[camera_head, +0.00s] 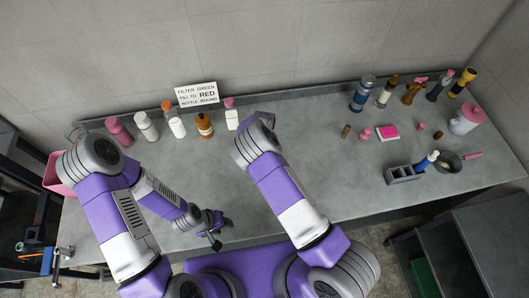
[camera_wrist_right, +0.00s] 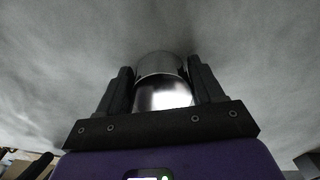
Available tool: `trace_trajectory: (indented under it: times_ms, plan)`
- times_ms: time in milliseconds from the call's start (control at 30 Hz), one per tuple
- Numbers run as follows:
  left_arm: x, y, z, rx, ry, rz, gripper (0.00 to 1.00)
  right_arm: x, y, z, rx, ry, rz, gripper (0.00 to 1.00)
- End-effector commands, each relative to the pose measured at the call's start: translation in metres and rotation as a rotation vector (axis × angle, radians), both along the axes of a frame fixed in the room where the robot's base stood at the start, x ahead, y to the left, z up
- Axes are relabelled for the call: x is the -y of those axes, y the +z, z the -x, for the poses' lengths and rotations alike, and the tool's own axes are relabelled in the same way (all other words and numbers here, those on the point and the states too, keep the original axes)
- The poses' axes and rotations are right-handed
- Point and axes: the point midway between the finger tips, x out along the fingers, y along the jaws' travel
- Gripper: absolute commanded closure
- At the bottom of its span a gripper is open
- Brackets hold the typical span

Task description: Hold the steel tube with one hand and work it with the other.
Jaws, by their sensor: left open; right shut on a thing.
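The steel tube (camera_wrist_right: 163,95) shows in the right wrist view as a shiny, rounded metal piece between two dark fingers. My right gripper (camera_wrist_right: 160,72) is shut on it. The tube's far end and full length cannot be made out there. In the head view I cannot make out the tube or the right gripper; my right arm covers part of the bench. My left gripper (camera_head: 214,231) is open near the bench's front edge, left of my right arm, with no object visible in it.
The grey bench (camera_head: 330,170) has bottles along its back left and a sign (camera_head: 197,94). At the right are more bottles, a pink pad (camera_head: 387,133), a grey caddy (camera_head: 403,175), a pan (camera_head: 447,161) and a pink-lidded jar (camera_head: 466,119). The bench's middle right is clear.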

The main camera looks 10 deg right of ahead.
Motion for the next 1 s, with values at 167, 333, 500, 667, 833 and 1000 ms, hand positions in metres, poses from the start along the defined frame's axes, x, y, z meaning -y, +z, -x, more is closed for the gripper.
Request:
trace_trajectory:
  times_ms: [167,333,500,667,833,1000]
  plan:
    - [0.000,0.000,0.000,0.000,0.000,0.000,0.54,0.000,0.010,-0.001,0.001,0.001,0.000,0.63]
    - [0.000,0.000,0.000,0.000,0.000,0.000,0.54,-0.001,0.034,-0.001,0.004,0.000,-0.002,0.63]
    - [0.000,0.000,0.000,0.000,0.000,0.000,0.54,-0.001,0.071,-0.001,0.005,0.000,-0.002,0.63]
    - [0.000,0.001,0.000,0.000,0.000,0.000,0.54,-0.001,0.109,-0.001,0.005,0.001,-0.002,0.63]
    - [0.000,0.002,0.000,0.000,0.000,0.000,0.54,-0.001,0.150,-0.001,0.005,0.001,-0.002,0.63]
    - [0.000,0.004,0.000,0.000,0.000,0.000,0.54,0.000,0.192,-0.001,0.005,0.001,-0.001,0.63]
